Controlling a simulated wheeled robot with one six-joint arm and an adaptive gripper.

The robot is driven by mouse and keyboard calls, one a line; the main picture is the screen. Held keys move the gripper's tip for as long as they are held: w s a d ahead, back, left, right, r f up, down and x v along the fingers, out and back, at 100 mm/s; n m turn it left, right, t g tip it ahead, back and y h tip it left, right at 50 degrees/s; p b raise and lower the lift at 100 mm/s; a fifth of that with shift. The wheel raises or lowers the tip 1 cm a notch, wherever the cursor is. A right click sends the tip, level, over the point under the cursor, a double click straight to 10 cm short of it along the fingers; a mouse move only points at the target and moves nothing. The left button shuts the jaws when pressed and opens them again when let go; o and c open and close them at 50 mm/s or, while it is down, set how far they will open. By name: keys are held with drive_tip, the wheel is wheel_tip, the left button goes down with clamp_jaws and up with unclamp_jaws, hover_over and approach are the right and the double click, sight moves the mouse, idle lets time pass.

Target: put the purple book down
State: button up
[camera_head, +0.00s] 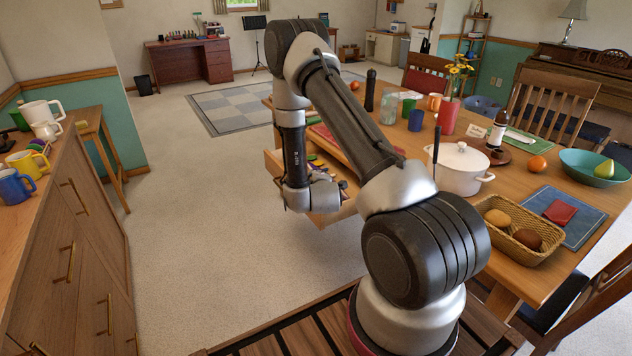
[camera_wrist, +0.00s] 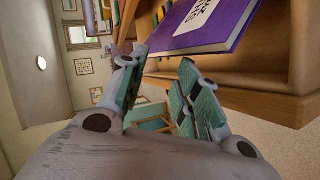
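The purple book (camera_wrist: 203,24), with a white label with dark lettering on its cover, shows at the top of the wrist view. It lies at a wooden drawer or shelf (camera_wrist: 287,70); the exact contact under it is hard to tell. My gripper (camera_wrist: 162,60) has its two fingers apart, with no book visible between them. The book is just beyond the fingertips. In the head view my arm hangs over the open table drawer (camera_head: 340,213), and the fingers and book cannot be made out there.
The dining table (camera_head: 511,179) right of my arm holds a white pot (camera_head: 459,170), a bread basket (camera_head: 519,232), a teal bowl (camera_head: 594,168), cups and a bottle. A drawered counter (camera_head: 75,235) stands at left. The carpet (camera_head: 200,210) between is clear.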

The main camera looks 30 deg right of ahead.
drive_tip(key=v, duration=0.9)
drive_tip(key=s+a+r+m+g+y, duration=0.2)
drive_tip(key=a+r+m+y, duration=0.1)
drive_tip(key=r, duration=0.7)
drive_tip(key=s+a+r+m+g+y, duration=0.2)
drive_tip(key=a+r+m, duration=0.15)
drive_tip(key=r, duration=0.65)
drive_tip(key=s+r+m+g, duration=0.1)
drive_tip(key=s+r, duration=0.2)
drive_tip(key=s, duration=0.5)
drive_tip(key=s+r+m+g, duration=0.1)
drive_tip(key=s+r, duration=0.3)
drive_tip(key=s, duration=0.4)
drive_tip(key=s+d+r+m+g, duration=0.1)
drive_tip(key=s+r, duration=0.3)
drive_tip(key=s, duration=0.5)
drive_tip(key=shift+m+g, duration=0.55)
drive_tip(key=shift+g, duration=0.15)
